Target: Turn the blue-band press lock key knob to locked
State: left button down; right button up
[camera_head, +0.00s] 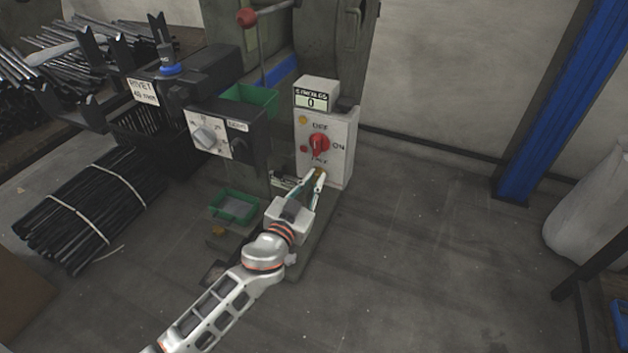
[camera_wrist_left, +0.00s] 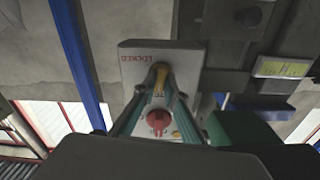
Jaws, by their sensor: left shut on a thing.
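The press's white control box (camera_head: 340,130) carries a red rotary switch (camera_head: 319,143) marked OFF and ON. Below that switch, low on the box front, is a small brass-coloured lock key knob (camera_head: 318,174). My left gripper (camera_head: 318,178) reaches up from below and is shut on the knob. In the left wrist view the brass knob (camera_wrist_left: 160,78) sits between the two fingertips, with the word LOCKED (camera_wrist_left: 144,56) printed upside down beside it. The red switch (camera_wrist_left: 157,121) shows between the fingers. The fingers partly hide the knob, so I cannot tell its exact angle.
A counter display (camera_head: 312,98) reading 0 tops the box. Left of it are a dial panel (camera_head: 208,137), a green bin (camera_head: 250,98) and a lower green tray (camera_head: 234,206). Bundled black rods (camera_head: 85,208) lie at left.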

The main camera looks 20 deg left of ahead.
pick_arm(q)
jog(key=m, duration=0.4)
jog(key=shift+d+m, duration=0.1)
jog(key=shift+m, duration=0.2)
jog(key=m, duration=0.3)
jog(key=shift+f+m, duration=0.1)
jog(key=shift+m, duration=0.2)
jog(key=m, duration=0.4)
jog(key=shift+f+m, duration=0.1)
jog(key=shift+m, duration=1.7)
jog(key=c, duration=2.1)
grip_release()
jog(key=s, duration=1.2)
